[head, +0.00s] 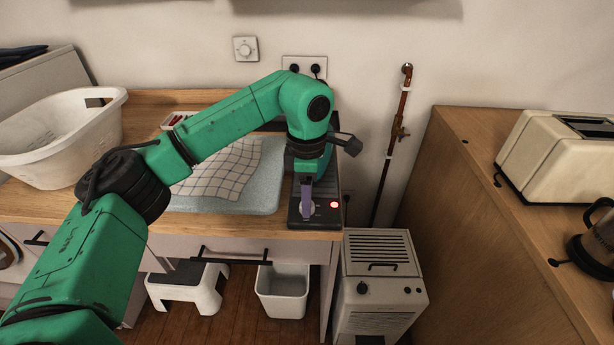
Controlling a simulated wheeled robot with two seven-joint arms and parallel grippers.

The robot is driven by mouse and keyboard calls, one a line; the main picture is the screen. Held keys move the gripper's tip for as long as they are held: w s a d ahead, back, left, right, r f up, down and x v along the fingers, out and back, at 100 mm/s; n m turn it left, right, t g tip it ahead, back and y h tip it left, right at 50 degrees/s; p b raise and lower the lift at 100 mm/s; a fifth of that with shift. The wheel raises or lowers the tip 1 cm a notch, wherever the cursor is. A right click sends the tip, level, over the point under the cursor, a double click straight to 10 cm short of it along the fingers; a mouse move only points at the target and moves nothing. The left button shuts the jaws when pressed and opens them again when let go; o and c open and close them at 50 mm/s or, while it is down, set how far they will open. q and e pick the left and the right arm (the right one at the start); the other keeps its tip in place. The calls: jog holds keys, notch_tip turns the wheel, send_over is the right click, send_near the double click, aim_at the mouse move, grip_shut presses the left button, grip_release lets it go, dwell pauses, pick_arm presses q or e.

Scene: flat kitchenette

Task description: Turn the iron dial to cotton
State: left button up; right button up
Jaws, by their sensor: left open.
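The dark iron station (326,218) stands at the right end of the wooden counter, with a lit red lamp (334,204) on its front. A pale round dial (307,211) sits left of the lamp. My left gripper (306,196) points down right at the dial, its purple fingers overlapping the dial's upper part in the head view. The gripper is open; I cannot tell whether the fingers touch the dial. The dial's markings and pointer are too small to read. My left wrist hides much of the station's back. My right gripper is not in view.
A checked cloth (226,172) lies on a pale blue pad (266,180) left of the station. A white laundry basket (62,145) is at the far left. A wall socket (304,69) is behind my arm. A beige heater (379,281) stands on the floor at right.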

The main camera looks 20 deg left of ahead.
pick_arm(q)
notch_tip(320, 180, up, 8)
jog(key=shift+r+b, duration=0.1)
jog(key=shift+b, duration=0.25)
notch_tip(320, 180, up, 6)
jog(key=shift+f+p, duration=0.1)
jog(key=shift+p, duration=0.7)
